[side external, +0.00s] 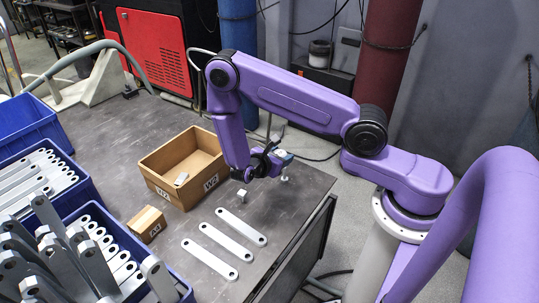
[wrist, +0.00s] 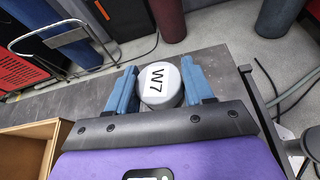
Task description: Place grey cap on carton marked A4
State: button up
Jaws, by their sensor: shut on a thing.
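A grey round cap with W7 on its top (wrist: 160,86) sits between the two blue fingers of my gripper (wrist: 160,88) in the wrist view; the fingers are shut on it. In the side view my gripper (side external: 283,156) is above the table's right part, right of the open box, and the held cap is too small to make out clearly. The small brown carton marked A4 (side external: 146,222) stands on the table at the left, beside the blue crates, well away from my gripper. Its label faces the front; it is not seen in the wrist view.
An open cardboard box (side external: 180,150) with labels stands between the carton and my gripper, with a small light piece inside. Several flat brackets (side external: 225,235) lie in front. Small pale pieces (side external: 242,195) stand near my gripper. Blue crates (side external: 30,135) of brackets fill the left.

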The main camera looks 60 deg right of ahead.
jog(key=shift+s+a+r, duration=0.1)
jog(key=shift+s+r, duration=0.1)
jog(key=shift+s, duration=0.1)
jog(key=w+a+r+n+t+y, duration=0.35)
jog(key=w+a+n+t, duration=0.5)
jog(key=a, duration=0.55)
jog(key=w+a+r+n+t+y, duration=0.15)
jog(key=a+n+y, duration=0.25)
jog(key=a, duration=0.4)
jog(key=w+a+r+n+t+y, duration=0.1)
jog(key=a+n+t+y, duration=0.25)
jog(key=a, duration=0.55)
send_over(144, 218)
jog(key=shift+g+y, duration=0.25)
jog(key=shift+y, duration=0.15)
jog(key=f, duration=0.9)
jog(key=shift+s+d+f, duration=0.1)
jog(key=shift+s+f, duration=0.05)
jog(key=shift+s, duration=0.05)
jog(key=shift+w+f, duration=0.15)
jog(key=shift+f, duration=1.55)
jog(key=shift+f, duration=0.1)
jog(key=o, duration=1.1)
